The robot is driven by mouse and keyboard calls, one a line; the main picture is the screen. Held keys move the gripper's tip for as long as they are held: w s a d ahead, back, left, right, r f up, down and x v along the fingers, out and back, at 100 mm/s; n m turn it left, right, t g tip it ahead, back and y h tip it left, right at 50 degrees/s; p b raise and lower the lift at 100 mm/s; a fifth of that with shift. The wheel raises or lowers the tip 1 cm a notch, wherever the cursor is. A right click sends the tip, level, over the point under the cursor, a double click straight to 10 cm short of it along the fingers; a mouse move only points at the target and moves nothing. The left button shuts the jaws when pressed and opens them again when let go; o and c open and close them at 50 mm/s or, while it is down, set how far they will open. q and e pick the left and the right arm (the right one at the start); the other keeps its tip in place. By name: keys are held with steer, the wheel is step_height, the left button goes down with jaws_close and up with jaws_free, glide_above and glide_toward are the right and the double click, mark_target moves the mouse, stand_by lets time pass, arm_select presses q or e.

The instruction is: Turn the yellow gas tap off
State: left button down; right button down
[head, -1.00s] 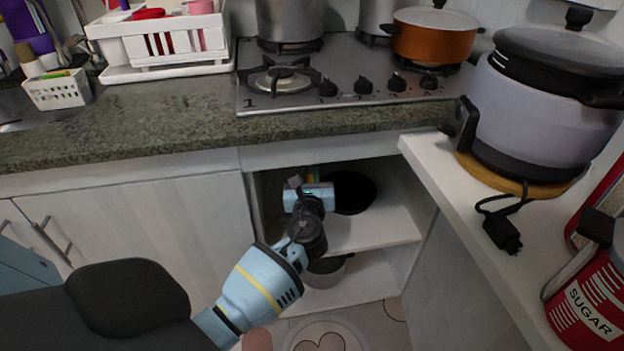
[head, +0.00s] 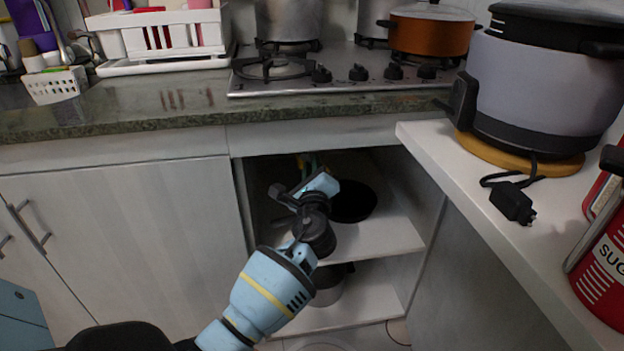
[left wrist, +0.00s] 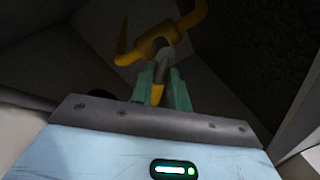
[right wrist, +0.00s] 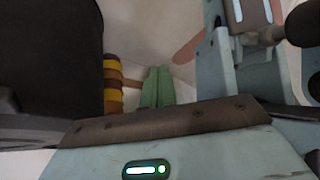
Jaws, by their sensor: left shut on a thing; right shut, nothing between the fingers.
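The yellow gas tap (left wrist: 158,44) shows in the left wrist view, with a curved yellow pipe on the right and a grey stem in the middle. My left gripper (left wrist: 161,82) has its green fingers closed around a yellow piece, the tap's handle (left wrist: 157,95), just below the stem. In the head view my left gripper (head: 307,165) reaches into the open cabinet under the stove, tilted; the tap is mostly hidden there. My right gripper (right wrist: 158,84) shows only in its own wrist view, fingers together and empty.
The cabinet's middle shelf (head: 385,238) holds a black pan (head: 353,202); a pot (head: 328,288) stands below. The stove (head: 300,82) is above. A white side counter (head: 430,133) with a cooker (head: 540,90) juts out at the right.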

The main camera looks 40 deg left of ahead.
arm_select(q)
steer(key=n+b, duration=0.2)
steer(key=n, duration=0.1)
steer(key=r+n+g+y+b, duration=0.1)
steer(key=n+b, duration=0.1)
steer(key=n, duration=0.2)
steer(key=n+y+b, duration=0.1)
steer(key=n+b, duration=0.1)
steer(key=n, duration=0.1)
steer(key=shift+w+d+r+g, duration=0.2)
steer(key=shift+w+d+g, duration=0.1)
steer(key=shift+w+d, duration=0.05)
arm_select(e)
step_height(320, 180, down, 7)
steer(key=s+g, duration=0.1)
steer(key=shift+s+f, duration=0.2)
steer(key=shift+s, duration=0.1)
arm_select(q)
steer(key=shift+r+n, duration=0.15)
steer(key=shift+n, duration=0.25)
arm_select(e)
steer(key=shift+w, duration=0.15)
arm_select(q)
steer(key=c, duration=1.4)
jaws_free()
steer(key=shift+o, duration=0.3)
arm_select(e)
steer(key=shift+s, duration=0.2)
